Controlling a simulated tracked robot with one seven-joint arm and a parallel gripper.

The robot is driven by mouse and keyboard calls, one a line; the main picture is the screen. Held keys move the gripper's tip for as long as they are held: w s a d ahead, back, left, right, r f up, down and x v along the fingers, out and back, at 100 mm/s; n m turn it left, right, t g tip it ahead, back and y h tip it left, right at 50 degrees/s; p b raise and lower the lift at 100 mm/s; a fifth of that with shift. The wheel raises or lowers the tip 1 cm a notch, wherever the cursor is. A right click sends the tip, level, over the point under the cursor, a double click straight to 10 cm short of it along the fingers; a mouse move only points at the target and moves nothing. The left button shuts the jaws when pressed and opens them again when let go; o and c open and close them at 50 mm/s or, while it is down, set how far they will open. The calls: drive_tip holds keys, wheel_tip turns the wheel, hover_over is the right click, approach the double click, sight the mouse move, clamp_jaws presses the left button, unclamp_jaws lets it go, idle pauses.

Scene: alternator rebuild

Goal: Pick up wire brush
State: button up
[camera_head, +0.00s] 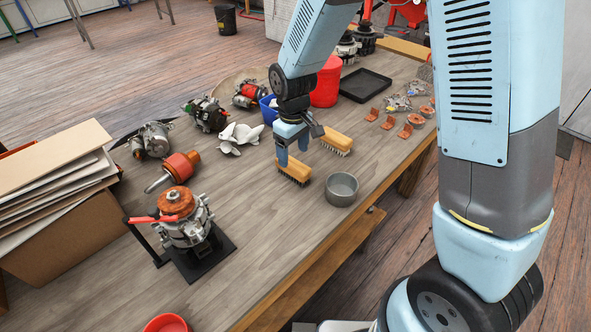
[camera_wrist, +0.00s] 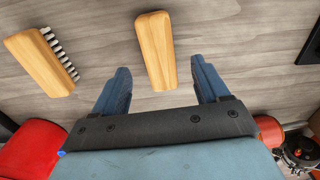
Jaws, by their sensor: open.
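Two wire brushes with yellow wooden backs lie bristles down on the wooden table. The nearer brush (camera_head: 293,171) is just below and in front of my gripper (camera_head: 292,151) in the head view. In the wrist view, this brush (camera_wrist: 155,45) lies between and ahead of the two blue fingers of my gripper (camera_wrist: 160,70), and its bristles are hidden. The other brush (camera_head: 337,142) lies to the right in the head view. In the wrist view it is at the left (camera_wrist: 38,62) with pale bristles showing. My gripper is open and empty above the table.
A grey round bowl (camera_head: 341,189) stands close to the right of the nearer brush. A blue container (camera_head: 268,110) and a red bucket (camera_head: 326,85) stand behind my gripper. A white fan part (camera_head: 240,137) lies to the left. The table front left of the bowl is clear.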

sight(294, 164)
drive_tip(key=shift+d+f, duration=0.1)
drive_tip(key=shift+f, duration=2.7)
drive_tip(key=shift+c, duration=0.4)
drive_tip(key=c, duration=1)
drive_tip(key=shift+c, duration=0.2)
drive_tip(key=shift+r, duration=0.1)
drive_tip(key=shift+r, duration=0.55)
drive_tip(key=s+d+r, duration=0.2)
drive_tip(key=s+r, duration=0.9)
drive_tip(key=s, duration=0.2)
drive_tip(key=shift+s+d+r, duration=0.35)
drive_tip(key=shift+s+d, duration=0.05)
